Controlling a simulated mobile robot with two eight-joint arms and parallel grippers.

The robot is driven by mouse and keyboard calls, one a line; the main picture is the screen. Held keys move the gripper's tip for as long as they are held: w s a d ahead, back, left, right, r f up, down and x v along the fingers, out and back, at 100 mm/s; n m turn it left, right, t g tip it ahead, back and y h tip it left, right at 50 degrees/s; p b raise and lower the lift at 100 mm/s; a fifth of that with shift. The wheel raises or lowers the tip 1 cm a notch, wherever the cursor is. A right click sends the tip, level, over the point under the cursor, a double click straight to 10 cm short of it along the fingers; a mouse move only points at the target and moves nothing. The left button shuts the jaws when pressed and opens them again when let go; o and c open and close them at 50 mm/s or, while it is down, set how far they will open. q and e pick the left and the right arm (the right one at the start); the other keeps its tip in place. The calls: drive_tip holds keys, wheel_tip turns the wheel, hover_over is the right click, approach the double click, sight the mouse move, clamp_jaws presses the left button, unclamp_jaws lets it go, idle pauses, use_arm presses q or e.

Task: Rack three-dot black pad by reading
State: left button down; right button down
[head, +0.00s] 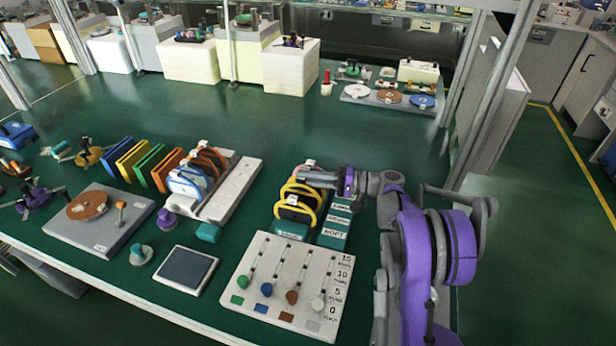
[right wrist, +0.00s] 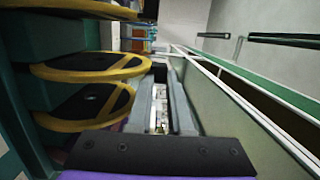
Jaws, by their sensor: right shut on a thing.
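Yellow-rimmed black pads (head: 296,207) stand in a row in a teal rack (head: 333,240) with white labels, right of the middle of the bench. In the right wrist view several pads (right wrist: 88,105) show edge-on at the left, apart from one another. My right gripper (head: 328,176) reaches in from the right at the back of this row. It is shut on a black pad, whose held part is mostly hidden between the fingers (right wrist: 166,100). No dots can be made out on any pad. A white reading board (head: 262,262) with coloured sliders and a 0 to 15 scale lies in front.
A dark square mat (head: 186,268), a teal-topped knob (head: 140,254) and a grey board (head: 98,240) with a brown disc lie front left.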

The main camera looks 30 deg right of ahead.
use_arm(q)
drive_tip(key=shift+f+b, duration=0.4)
drive_tip(key=shift+f, duration=0.1)
use_arm(e)
drive_tip(key=shift+f, duration=0.7)
drive_tip(key=c, duration=0.8)
unclamp_jaws()
drive_tip(key=shift+o, duration=0.2)
use_arm(q)
drive_tip(key=shift+s+d, duration=0.1)
